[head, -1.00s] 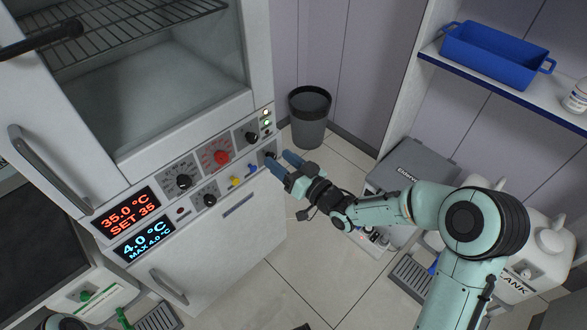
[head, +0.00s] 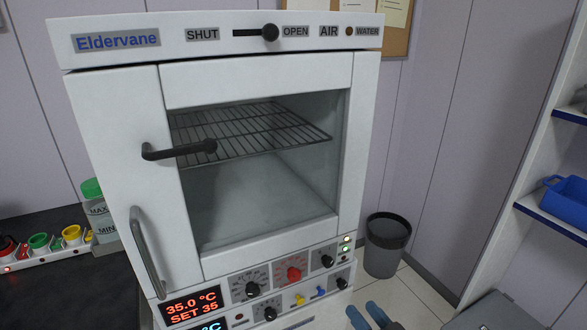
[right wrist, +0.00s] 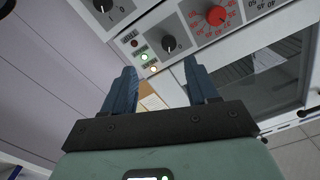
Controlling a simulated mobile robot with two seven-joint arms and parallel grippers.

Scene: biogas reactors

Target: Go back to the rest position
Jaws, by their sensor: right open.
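My right gripper (head: 369,316) shows at the bottom edge of the head view, only its blue fingertips in sight. It is right of the incubator's control panel. In the right wrist view its two fingers (right wrist: 161,80) are apart with nothing between them. The white incubator cabinet (head: 128,130) fills the middle of the head view. Its panel knobs and red dial (head: 293,274) show below the glass door, and the same red dial shows in the right wrist view (right wrist: 216,15). The display reads 35.0 °C, SET 35. My left gripper is not in view.
A dark bin (head: 386,246) stands on the floor right of the cabinet. A shelf with a blue tray (head: 568,200) is at the right edge. A black bench with a row of coloured caps (head: 40,243) and a green-capped bottle (head: 98,212) is at the left.

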